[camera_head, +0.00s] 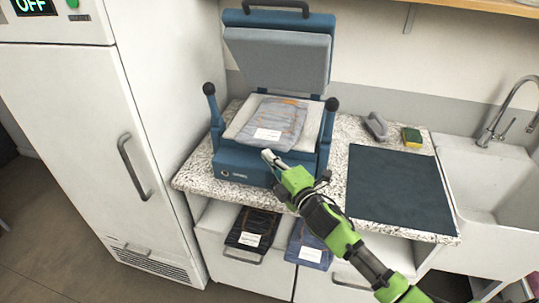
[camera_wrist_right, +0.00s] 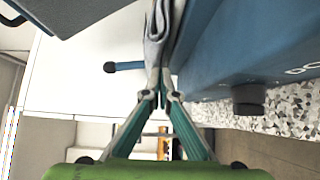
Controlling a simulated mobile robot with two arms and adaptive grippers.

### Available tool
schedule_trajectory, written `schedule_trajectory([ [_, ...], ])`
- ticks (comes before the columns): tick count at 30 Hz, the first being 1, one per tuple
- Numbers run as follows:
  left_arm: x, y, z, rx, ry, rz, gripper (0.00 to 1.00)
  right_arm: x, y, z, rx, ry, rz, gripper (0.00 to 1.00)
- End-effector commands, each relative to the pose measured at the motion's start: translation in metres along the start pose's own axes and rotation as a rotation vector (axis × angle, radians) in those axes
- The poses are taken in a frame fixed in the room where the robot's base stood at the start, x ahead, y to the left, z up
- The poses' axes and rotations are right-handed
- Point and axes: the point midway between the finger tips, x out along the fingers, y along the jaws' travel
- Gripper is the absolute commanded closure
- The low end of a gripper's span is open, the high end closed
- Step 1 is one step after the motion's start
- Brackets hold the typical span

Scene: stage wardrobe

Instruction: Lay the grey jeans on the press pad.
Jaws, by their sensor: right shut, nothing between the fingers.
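The grey jeans (camera_head: 280,115), folded with a white label and orange stitching, lie on the pale press pad (camera_head: 312,131) of the open blue press (camera_head: 243,168). Bare pad shows at both sides of them. My right gripper (camera_head: 270,157) is at the front edge of the pad, just below the jeans. In the right wrist view its fingertips (camera_wrist_right: 168,94) are together, close to the hanging end of grey cloth (camera_wrist_right: 157,38); whether they touch it I cannot tell. It is shut and empty. My left gripper is not in view.
The raised press lid (camera_head: 280,60) stands behind the pad. Black jeans (camera_head: 253,232) and blue jeans (camera_head: 308,246) lie below the counter's front edge. A dark mat (camera_head: 398,190), a brush-like tool (camera_head: 376,126), a sponge (camera_head: 411,137) and a sink (camera_head: 495,180) are at right.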

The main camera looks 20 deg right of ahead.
Motion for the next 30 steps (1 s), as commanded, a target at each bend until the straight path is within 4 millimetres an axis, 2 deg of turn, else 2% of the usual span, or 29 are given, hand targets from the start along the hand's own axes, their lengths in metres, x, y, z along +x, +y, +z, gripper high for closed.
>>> schedule_trajectory([
  [11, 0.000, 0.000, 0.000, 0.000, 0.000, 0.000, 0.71, 0.002, 0.000, 0.002, 0.000, 0.000, 0.001, 1.00],
  [17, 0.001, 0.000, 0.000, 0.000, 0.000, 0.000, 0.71, 0.014, 0.001, 0.015, -0.002, -0.001, 0.001, 1.00],
  [30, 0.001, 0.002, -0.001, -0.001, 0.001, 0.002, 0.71, 0.013, 0.000, 0.014, 0.000, 0.000, 0.000, 1.00],
])
